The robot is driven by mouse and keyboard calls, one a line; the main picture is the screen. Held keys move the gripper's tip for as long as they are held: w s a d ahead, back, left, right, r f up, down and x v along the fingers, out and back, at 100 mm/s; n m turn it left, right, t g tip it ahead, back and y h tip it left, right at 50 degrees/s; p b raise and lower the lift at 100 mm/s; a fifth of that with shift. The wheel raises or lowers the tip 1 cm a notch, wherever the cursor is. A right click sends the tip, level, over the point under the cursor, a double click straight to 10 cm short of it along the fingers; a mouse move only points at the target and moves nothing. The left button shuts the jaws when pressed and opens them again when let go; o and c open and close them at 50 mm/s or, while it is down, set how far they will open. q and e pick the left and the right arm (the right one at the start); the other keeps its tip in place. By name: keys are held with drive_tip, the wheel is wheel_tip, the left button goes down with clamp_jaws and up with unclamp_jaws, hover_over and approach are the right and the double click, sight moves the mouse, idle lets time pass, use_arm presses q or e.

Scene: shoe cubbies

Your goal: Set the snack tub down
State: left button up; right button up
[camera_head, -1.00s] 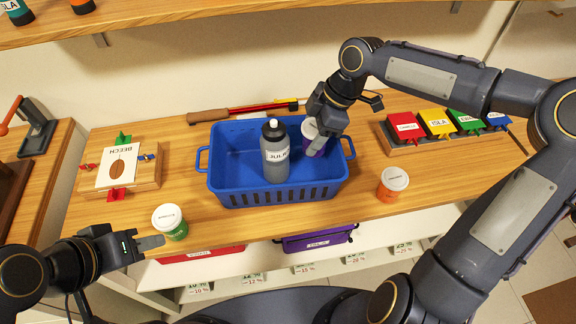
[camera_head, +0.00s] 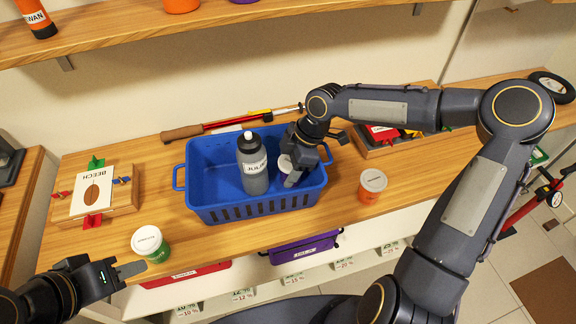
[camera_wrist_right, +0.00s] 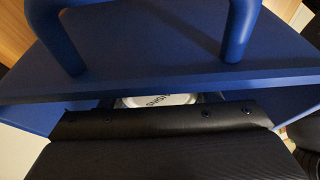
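The tub with a white lid (camera_head: 285,164) is in my right gripper, inside the right part of the blue basket (camera_head: 222,217). Its body was purple in the earlier view and is now mostly hidden by the finger and basket. My right gripper (camera_head: 297,172) reaches down from above and appears shut on it. I cannot tell whether the tub touches the basket floor. The lid also shows partly in the right wrist view (camera_wrist_right: 158,100), beyond my dark gripper. My left gripper (camera_head: 128,270) is empty at the lower left, near the green tub (camera_head: 153,247); its finger gap is unclear.
A grey bottle (camera_head: 253,170) stands in the basket, left of the held tub. An orange tub (camera_head: 370,189) stands right of the basket. A wooden board with a BEECH card (camera_head: 92,192) is at left.

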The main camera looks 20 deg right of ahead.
drive_tip(key=o, duration=0.5)
drive_tip(key=shift+c, duration=0.2)
drive_tip(key=shift+r, duration=0.25)
drive_tip(key=p+v, duration=0.1)
drive_tip(key=v, duration=1.1)
drive_tip(key=s+d+m+t, duration=0.2)
drive_tip(key=s+m+t, duration=0.3)
drive_tip(key=s+m, duration=1.4)
drive_tip(key=s, duration=0.3)
drive_tip(key=shift+d+h, duration=0.4)
